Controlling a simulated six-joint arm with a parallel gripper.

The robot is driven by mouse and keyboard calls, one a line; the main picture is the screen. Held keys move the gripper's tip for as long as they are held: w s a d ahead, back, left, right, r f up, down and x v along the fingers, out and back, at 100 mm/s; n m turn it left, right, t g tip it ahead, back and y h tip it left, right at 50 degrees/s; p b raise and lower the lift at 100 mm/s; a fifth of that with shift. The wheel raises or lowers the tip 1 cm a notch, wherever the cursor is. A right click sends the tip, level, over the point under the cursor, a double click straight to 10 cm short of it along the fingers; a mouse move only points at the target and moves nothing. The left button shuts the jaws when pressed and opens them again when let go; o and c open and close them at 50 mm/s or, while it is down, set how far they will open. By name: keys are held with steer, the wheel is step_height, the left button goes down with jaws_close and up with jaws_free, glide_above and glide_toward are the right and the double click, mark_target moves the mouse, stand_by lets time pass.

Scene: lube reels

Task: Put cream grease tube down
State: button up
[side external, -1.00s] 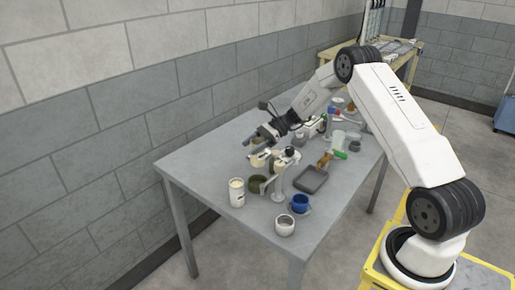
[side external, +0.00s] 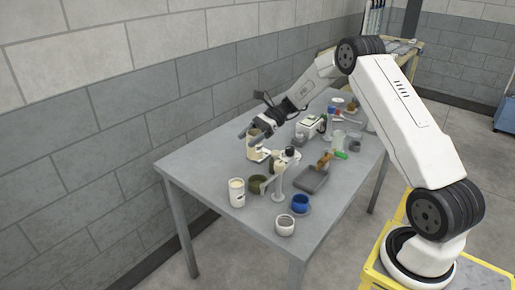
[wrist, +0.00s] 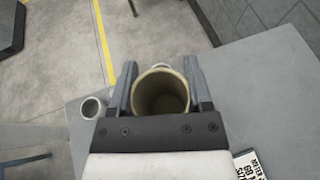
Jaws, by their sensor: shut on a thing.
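My gripper (side external: 250,136) is shut on the cream grease tube (side external: 254,147), which hangs upright from the fingers over the left part of the table. In the wrist view the tube (wrist: 161,82) looks like a cream, open-topped cylinder, with the fingers of my gripper (wrist: 161,90) on either side of it. I look into its dark hollow end. The tube's lower end is partly behind a white stand in the side view, so I cannot tell whether it touches anything.
The white stand (side external: 279,180) is close by. A white can (side external: 237,192), an olive cup (side external: 257,184), a blue cup (side external: 300,203) and a small pale pot (side external: 285,225) are toward the front. A grey tray (side external: 312,179) lies to the right. The table's left side (side external: 200,160) is clear.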

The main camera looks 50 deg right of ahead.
steer(key=s+a+f+n+g+h, duration=0.3)
steer(key=s+a+n+g+h, duration=0.35)
steer(key=n+g, duration=0.35)
steer(key=s+a+f+n+g+h, duration=0.2)
steer(key=s+a+n+g+h, duration=0.45)
steer(key=n, duration=0.55)
steer(key=w+a+r+n+t+h, duration=0.2)
steer(key=a+r+n+t+h, duration=0.1)
steer(key=a+n+t+h, duration=0.35)
steer(key=w+a+r+n+t+h, duration=0.25)
steer(key=n+t+h, duration=0.35)
steer(key=n, duration=0.4)
step_height(320, 180, down, 14)
steer(key=shift+a+f+n+h, duration=0.15)
steer(key=shift+a+n+h, duration=0.1)
steer(key=shift+n+h, duration=0.15)
steer(key=shift+d, duration=0.1)
